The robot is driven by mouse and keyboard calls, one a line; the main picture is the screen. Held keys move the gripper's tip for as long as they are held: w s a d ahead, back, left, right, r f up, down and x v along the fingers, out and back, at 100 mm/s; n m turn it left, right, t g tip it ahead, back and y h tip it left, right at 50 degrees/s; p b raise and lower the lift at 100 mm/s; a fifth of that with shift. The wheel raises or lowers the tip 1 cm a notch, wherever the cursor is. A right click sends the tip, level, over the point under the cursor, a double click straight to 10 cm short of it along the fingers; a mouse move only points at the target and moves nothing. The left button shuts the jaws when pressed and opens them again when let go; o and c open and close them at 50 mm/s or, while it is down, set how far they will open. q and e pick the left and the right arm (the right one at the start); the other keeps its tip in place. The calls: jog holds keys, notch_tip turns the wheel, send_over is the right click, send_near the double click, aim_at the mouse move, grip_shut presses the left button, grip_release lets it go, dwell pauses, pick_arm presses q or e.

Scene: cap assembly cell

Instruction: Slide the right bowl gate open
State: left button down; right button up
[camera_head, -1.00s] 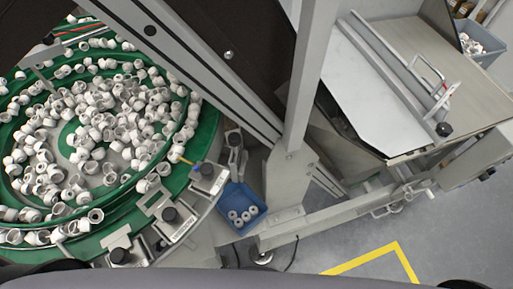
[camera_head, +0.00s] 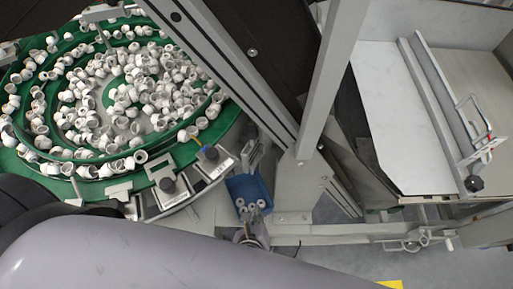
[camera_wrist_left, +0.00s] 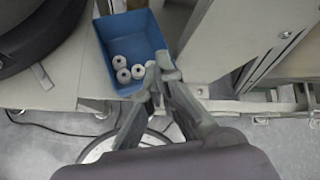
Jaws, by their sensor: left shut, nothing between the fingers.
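At the right of the head view a pale chute (camera_head: 393,115) carries a long grey sliding bar (camera_head: 432,100) with a wire handle (camera_head: 468,112) and a dark knob (camera_head: 474,184). I cannot tell for sure whether this is the right bowl gate. My left gripper (camera_head: 249,232) is by the near edge of a blue bin (camera_head: 242,187), well left of the chute. In the left wrist view its fingers (camera_wrist_left: 158,75) are shut and empty, their tips over the bin's near right corner. My right gripper is not in view.
A green bowl feeder (camera_head: 225,118) full of white caps (camera_head: 125,85) stands at the left. The blue bin holds several grey rings (camera_wrist_left: 122,62). A grey upright post (camera_head: 328,85) and diagonal beam stand between bowl and chute. Floor shows at the lower right.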

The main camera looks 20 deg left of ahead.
pick_arm(q)
notch_tip(320, 180, up, 13)
jog(key=w+m+t+y, duration=0.1)
jog(key=w+m+t, duration=0.1)
jog(key=m+t, duration=0.1)
jog(key=y, duration=0.2)
send_near(254, 138)
notch_tip(254, 138, down, 4)
jog(key=s, duration=0.2)
jog(key=p+x, duration=0.3)
jog(key=x, duration=0.6)
jog(key=shift+w+d+r+m+t, duration=0.2)
jog(key=shift+w+m+t, duration=0.2)
jog(key=shift+w, duration=0.15)
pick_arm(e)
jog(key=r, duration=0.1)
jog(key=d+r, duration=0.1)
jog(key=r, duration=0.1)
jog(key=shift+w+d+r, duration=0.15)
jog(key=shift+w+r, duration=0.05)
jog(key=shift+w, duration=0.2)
pick_arm(q)
notch_tip(254, 138, up, 4)
jog(key=p, duration=0.5)
jog(key=shift+r, duration=0.2)
jog(key=shift+f, duration=0.15)
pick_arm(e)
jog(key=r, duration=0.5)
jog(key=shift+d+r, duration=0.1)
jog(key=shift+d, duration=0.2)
